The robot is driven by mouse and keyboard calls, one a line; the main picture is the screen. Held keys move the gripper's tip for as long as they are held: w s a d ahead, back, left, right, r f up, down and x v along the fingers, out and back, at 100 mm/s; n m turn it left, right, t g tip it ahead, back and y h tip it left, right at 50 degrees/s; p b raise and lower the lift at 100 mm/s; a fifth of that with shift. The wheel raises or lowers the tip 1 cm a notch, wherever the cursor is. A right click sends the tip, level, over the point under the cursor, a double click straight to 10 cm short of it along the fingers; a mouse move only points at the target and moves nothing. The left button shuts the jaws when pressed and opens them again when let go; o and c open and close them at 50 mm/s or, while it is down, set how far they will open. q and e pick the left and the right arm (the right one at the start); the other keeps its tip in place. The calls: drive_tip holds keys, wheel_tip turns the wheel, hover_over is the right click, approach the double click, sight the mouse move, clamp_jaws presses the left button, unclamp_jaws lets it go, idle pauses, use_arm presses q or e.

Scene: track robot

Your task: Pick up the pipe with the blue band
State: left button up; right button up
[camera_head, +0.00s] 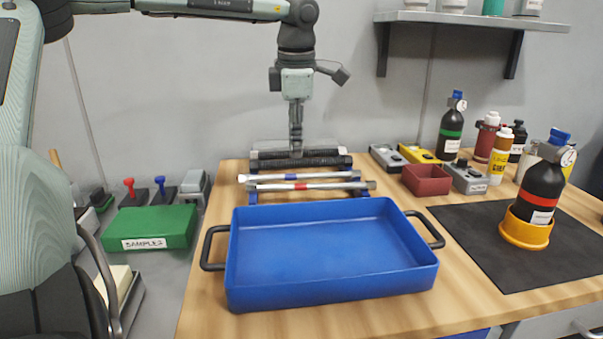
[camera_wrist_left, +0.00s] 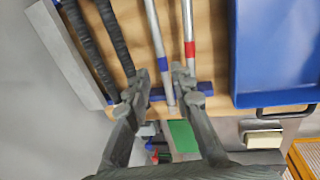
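The pipe with the blue band (camera_head: 290,177) is silver and lies on a blue rack (camera_head: 253,197) behind the blue tray. It also shows in the left wrist view (camera_wrist_left: 158,55), running between my two fingers in the picture. A silver pipe with a red band (camera_head: 301,187) lies parallel, nearer the tray. My left gripper (camera_head: 296,154) points down over the rack, and its fingers stand apart in the left wrist view (camera_wrist_left: 162,78). It looks empty; I cannot tell its exact height above the pipe. My right gripper is out of view.
Dark ribbed pipes (camera_head: 300,158) lie behind the blue-banded one. The blue tray (camera_head: 330,285) is empty and stands in front. A red box (camera_head: 426,180) and several bottles stand right. A green samples box (camera_head: 150,228) is at left. A shelf (camera_head: 470,18) hangs above right.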

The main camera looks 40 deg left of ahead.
sight(297, 175)
use_arm(q)
drive_tip(key=f, duration=0.3)
drive_tip(key=f+p, duration=0.1)
drive_tip(key=f, duration=0.1)
drive_tip(key=shift+w+a+f, duration=0.2)
drive_tip(key=shift+w+f, duration=0.15)
drive_tip(key=shift+w, duration=0.05)
drive_tip(key=shift+a+f, duration=0.1)
drive_tip(key=shift+f, duration=0.3)
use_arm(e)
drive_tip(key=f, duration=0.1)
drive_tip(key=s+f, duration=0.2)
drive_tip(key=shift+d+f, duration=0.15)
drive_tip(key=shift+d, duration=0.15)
use_arm(q)
clamp_jaws()
drive_tip(key=shift+w, duration=0.1)
